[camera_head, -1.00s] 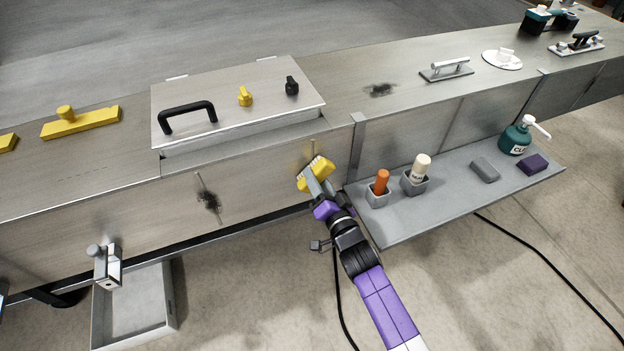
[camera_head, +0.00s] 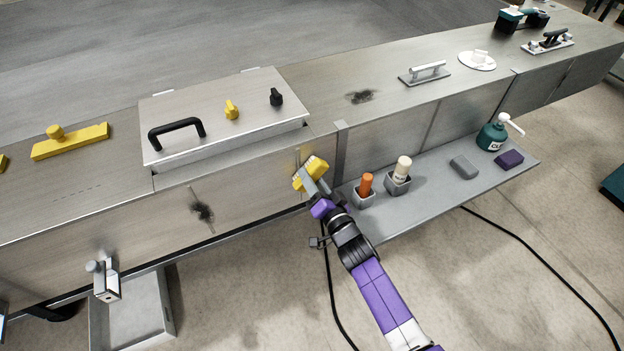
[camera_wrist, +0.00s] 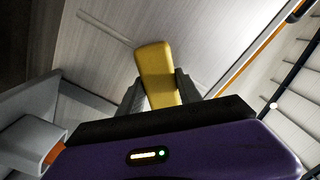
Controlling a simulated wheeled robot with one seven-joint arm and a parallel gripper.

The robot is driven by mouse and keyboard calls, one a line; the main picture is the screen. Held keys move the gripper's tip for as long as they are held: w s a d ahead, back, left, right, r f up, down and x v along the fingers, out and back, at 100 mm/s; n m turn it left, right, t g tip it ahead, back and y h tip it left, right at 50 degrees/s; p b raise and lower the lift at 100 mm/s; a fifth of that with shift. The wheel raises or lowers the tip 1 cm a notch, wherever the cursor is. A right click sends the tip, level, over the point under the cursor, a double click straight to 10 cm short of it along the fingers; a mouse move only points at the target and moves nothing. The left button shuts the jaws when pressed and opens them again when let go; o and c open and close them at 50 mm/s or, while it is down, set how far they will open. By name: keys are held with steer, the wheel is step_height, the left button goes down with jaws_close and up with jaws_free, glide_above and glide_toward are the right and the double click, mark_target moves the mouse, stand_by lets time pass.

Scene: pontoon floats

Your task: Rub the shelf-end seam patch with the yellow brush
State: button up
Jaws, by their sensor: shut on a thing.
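My gripper (camera_head: 320,190) is shut on the yellow brush (camera_head: 312,172), with its pale bristles facing the steel front panel. The brush is at the panel, just left of the shelf's left end; I cannot tell whether the bristles touch. A short seam (camera_head: 297,156) shows above and left of the brush. No dark smudge shows on its visible part; the rest is hidden behind the brush. In the wrist view the yellow brush (camera_wrist: 156,72) sits between the fingers, with a seam strip (camera_wrist: 105,28) on the panel to its left.
The grey shelf (camera_head: 440,195) holds an orange-handled item (camera_head: 365,185) and a white bottle (camera_head: 403,168) in cups close right of my gripper. Dark smudges mark another front seam (camera_head: 203,212) and the top (camera_head: 360,97). A lidded box (camera_head: 220,115) stands above; a grey bin (camera_head: 130,310) is lower left.

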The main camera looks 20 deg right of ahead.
steer(key=shift+w+a+b, duration=0.1)
steer(key=shift+a+b, duration=0.2)
steer(key=shift+b, duration=0.05)
steer(key=shift+a+b, duration=0.9)
steer(key=shift+b, duration=0.2)
steer(key=a+b, duration=0.1)
steer(key=b, duration=0.1)
steer(key=shift+a+b, duration=0.1)
steer(key=shift+b, duration=0.2)
steer(key=shift+a+r+b, duration=0.15)
steer(key=shift+a+b, duration=0.15)
steer(key=shift+b, duration=0.2)
steer(key=shift+s, duration=0.2)
steer(key=s+p, duration=0.2)
steer(key=shift+s+r+p, duration=0.1)
steer(key=shift+s+p, duration=1.1)
steer(key=shift+s, duration=0.75)
